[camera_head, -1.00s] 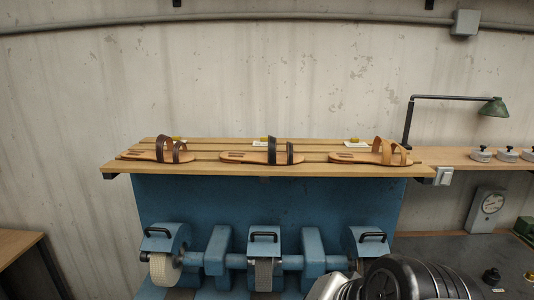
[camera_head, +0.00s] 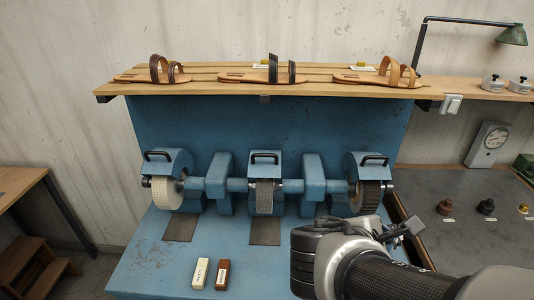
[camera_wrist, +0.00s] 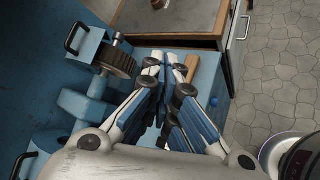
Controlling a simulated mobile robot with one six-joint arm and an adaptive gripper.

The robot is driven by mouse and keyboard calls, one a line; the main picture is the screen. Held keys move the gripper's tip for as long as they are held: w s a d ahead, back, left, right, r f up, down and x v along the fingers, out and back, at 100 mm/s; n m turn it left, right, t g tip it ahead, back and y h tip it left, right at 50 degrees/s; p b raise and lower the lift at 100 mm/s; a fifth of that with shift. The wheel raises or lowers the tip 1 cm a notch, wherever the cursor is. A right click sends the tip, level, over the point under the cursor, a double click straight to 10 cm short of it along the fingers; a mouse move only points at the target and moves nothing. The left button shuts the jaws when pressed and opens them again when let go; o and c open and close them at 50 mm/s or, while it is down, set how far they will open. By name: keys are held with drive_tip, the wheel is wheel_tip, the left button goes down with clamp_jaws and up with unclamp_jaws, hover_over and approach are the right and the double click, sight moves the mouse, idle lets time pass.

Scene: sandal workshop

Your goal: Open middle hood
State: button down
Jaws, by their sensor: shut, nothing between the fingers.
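The middle hood (camera_head: 264,160) is a blue cover with a black handle (camera_head: 264,154) on top. It sits down over the middle grinding wheel (camera_head: 264,197), in the same pose as the hoods on either side. My gripper (camera_wrist: 160,63) is shut and empty in the wrist view. It hangs over the right side of the blue machine, apart from the middle hood. In the head view my arm comes in from the lower right, below the right hood (camera_head: 367,163). The right hood also shows in the wrist view (camera_wrist: 86,40), beside its dark wheel (camera_wrist: 117,62).
The left hood (camera_head: 167,160) covers a pale wheel. A wooden shelf (camera_head: 200,88) with three sandals overhangs the back. A white block (camera_head: 201,273) and a brown block (camera_head: 223,275) lie at the front. A grey bench (camera_head: 470,235) with knobs stands to the right.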

drive_tip(key=w+a+n+t+y, duration=0.1)
drive_tip(key=w+a+n+t, duration=0.3)
drive_tip(key=w+a+n, duration=0.35)
drive_tip(key=n+t+y+b, duration=0.2)
drive_tip(key=n+t+y, duration=0.2)
drive_tip(key=n+y, duration=0.55)
approach(265, 176)
drive_tip(key=w, duration=0.1)
drive_tip(key=w+f+n+h+b, duration=0.1)
drive_tip(key=w, duration=0.1)
drive_tip(key=w+a+n+h, duration=0.1)
drive_tip(key=shift+w+f+b, duration=0.15)
drive_tip(key=shift+w+b, duration=0.15)
drive_tip(key=shift+w, duration=0.1)
drive_tip(key=shift+w+r, duration=0.8)
drive_tip(key=shift+w, duration=0.3)
drive_tip(key=shift+w+r, duration=0.45)
drive_tip(key=shift+w, duration=0.1)
